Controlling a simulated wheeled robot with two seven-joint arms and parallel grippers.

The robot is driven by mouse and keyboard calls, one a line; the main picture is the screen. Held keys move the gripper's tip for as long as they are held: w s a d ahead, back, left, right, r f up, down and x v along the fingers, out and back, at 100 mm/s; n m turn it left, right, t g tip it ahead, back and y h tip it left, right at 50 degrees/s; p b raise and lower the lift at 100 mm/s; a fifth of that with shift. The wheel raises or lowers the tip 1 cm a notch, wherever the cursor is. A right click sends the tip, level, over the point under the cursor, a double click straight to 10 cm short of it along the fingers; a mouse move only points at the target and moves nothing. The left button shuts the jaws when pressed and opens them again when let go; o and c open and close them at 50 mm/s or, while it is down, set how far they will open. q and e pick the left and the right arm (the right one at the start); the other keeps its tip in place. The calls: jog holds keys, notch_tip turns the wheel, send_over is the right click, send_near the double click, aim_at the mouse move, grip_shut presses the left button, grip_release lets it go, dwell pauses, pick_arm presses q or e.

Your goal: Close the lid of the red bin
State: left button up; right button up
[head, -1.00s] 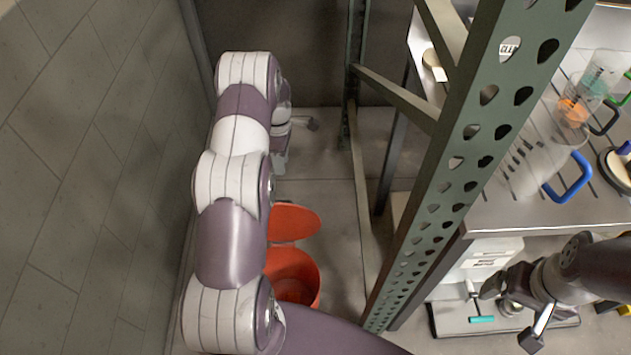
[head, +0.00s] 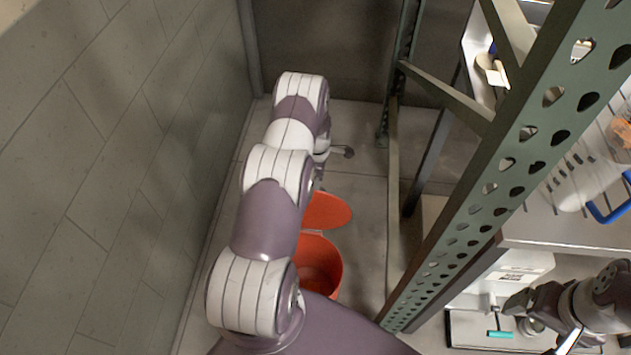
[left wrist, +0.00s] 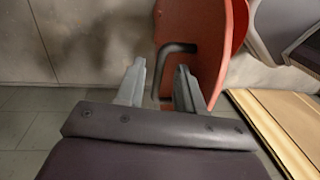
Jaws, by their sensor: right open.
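The red bin (head: 323,262) stands on the floor beside my left arm, which hides part of it. Its lid (head: 327,210) is open, on the far side of the bin's mouth. My left gripper in the head view is mostly hidden behind the arm. In the left wrist view my left gripper (left wrist: 160,82) has its two fingers apart, close to the red lid (left wrist: 195,25). A dark bent handle (left wrist: 178,48) on the lid shows between and beyond the fingers; I cannot tell whether they touch. My right gripper (head: 543,322) is open at the lower right, away from the bin.
A tiled wall (head: 110,170) runs close along the left. A green perforated rack post (head: 475,215) stands right of the bin. A metal bench (head: 560,220) with lab items is further right, with a white box (head: 510,272) below it. Some floor right of the lid is clear.

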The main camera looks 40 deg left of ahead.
pick_arm(q)
grip_shut()
dwell(1.4)
